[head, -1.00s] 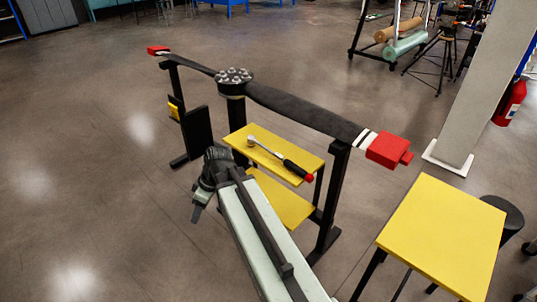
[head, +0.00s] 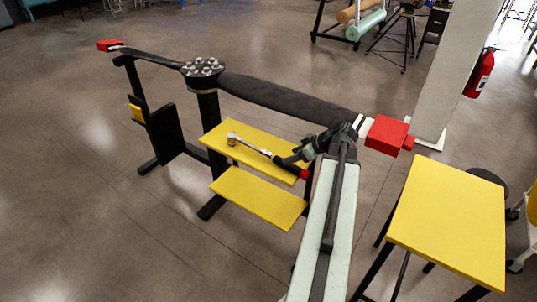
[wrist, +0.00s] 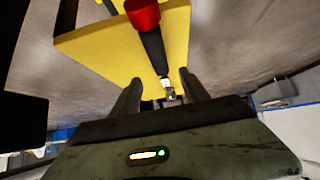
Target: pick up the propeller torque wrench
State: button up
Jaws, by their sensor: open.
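The torque wrench (head: 253,147) lies on the upper yellow shelf of the propeller stand, its silver head toward the left and its black handle with a red end toward the right. Nothing is held.
The black propeller (head: 290,101) with red-capped tips spans above the shelf, close to my arm. A lower yellow shelf (head: 258,198) sits below. A yellow table (head: 450,222) stands at right, near a pale column (head: 455,70). Floor at left is clear.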

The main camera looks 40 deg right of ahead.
aim_at(281, 159)
jog(key=shift+b+x, duration=1.1)
jog(key=shift+x, duration=0.35)
jog(key=b+x, duration=0.3)
jog(key=x, duration=0.2)
jog(key=shift+s+f+b, duration=0.1)
jog(key=shift+f+b, duration=0.1)
jog(key=shift+b, duration=0.2)
jog(key=shift+r, duration=0.15)
jog(key=shift+c, duration=0.3)
grip_shut()
